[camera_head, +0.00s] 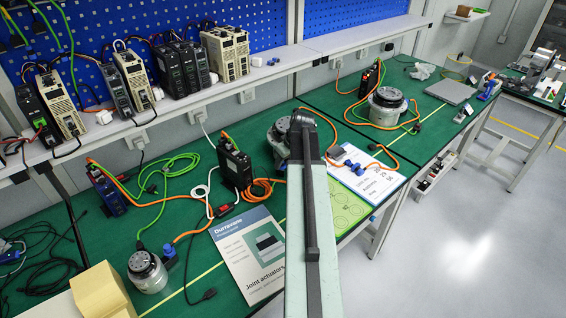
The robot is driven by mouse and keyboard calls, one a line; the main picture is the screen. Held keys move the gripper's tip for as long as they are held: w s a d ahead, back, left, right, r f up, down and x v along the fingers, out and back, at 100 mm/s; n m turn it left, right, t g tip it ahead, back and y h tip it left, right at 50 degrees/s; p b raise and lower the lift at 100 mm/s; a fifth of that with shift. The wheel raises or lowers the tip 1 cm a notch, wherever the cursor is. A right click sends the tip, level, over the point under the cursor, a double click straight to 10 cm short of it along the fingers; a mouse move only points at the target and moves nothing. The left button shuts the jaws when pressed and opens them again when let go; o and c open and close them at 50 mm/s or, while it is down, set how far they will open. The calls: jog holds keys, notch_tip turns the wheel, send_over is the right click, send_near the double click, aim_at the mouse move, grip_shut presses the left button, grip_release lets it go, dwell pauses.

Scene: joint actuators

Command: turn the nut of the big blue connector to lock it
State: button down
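My arm (308,225) reaches up through the middle of the view, and its dark far end (303,122) lies over a round silver actuator (280,140). My gripper does not show; it may be hidden behind the arm. A blue connector (336,153) shows just right of the arm beside this actuator, with an orange cable near it. A smaller actuator (148,272) at the front left has a blue connector (170,254) at its right side. I cannot tell which connector is the big one, or how its nut stands.
A printed sheet (249,252) and a second paper (372,181) lie on the green bench. A black drive unit (234,166) stands left of the arm among loose cables. Another actuator (386,105) stands farther back. A cardboard box (101,291) is at the front left.

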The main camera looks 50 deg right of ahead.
jog(key=shift+m, duration=0.3)
jog(key=m, duration=0.1)
jog(key=m+h, duration=0.1)
jog(key=m, duration=0.2)
jog(key=shift+w+a+m+g+h, duration=0.1)
jog(key=shift+a+m+g+h, duration=0.2)
jog(key=shift+g+h, duration=0.1)
jog(key=m+g+h, duration=0.1)
jog(key=m, duration=0.5)
jog(key=shift+w+a+g+h, duration=0.15)
jog(key=shift+w+g+h, duration=0.05)
jog(key=shift+g+h, duration=0.2)
jog(key=shift+m, duration=0.4)
jog(key=c, duration=1.2)
grip_release()
